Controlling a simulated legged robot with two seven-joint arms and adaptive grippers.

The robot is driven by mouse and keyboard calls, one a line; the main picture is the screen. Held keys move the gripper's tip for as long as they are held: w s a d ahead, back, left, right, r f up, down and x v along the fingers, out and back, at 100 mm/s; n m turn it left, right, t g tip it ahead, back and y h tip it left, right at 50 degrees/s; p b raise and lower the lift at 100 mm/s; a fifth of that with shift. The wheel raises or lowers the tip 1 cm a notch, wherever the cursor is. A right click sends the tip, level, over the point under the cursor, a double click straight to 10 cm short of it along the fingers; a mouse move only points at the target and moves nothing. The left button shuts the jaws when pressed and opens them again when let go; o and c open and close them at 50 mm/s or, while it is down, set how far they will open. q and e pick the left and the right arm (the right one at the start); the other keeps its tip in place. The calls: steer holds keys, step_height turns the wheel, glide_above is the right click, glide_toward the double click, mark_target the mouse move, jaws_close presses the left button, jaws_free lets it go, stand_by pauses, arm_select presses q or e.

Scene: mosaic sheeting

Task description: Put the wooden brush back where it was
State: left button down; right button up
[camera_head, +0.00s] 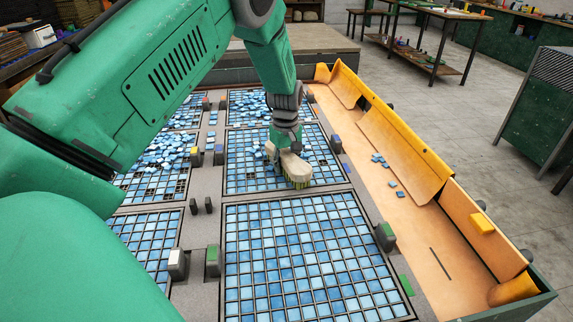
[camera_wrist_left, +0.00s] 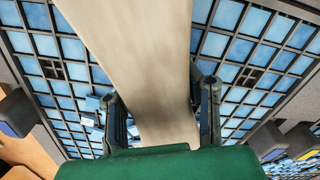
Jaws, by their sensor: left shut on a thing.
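The wooden brush (camera_head: 293,166) is pale beige with green-yellow bristles at its lower end. It is over the middle right tile grid (camera_head: 240,185); whether the bristles touch the tiles I cannot tell. My left gripper (camera_head: 284,138) is shut on the brush from above. In the left wrist view, the brush's broad beige body (camera_wrist_left: 140,55) fills the middle between the two dark fingers of the gripper (camera_wrist_left: 160,112) and hides part of the grid. My right gripper is not in view.
A full blue tile grid (camera_head: 300,260) lies nearest. Loose blue tiles (camera_head: 165,150) are heaped on the left grid. Small blocks (camera_head: 177,262) stand between grids. An orange-lined trough (camera_head: 430,235) with a few loose tiles and raised yellow edge runs along the right.

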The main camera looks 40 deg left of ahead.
mark_target(286, 153)
arm_select(q)
steer(key=c, duration=1.1)
jaws_free()
steer(key=shift+f, duration=0.1)
step_height(286, 153, up, 12)
steer(key=shift+r+p, duration=0.15)
steer(key=shift+p, duration=0.35)
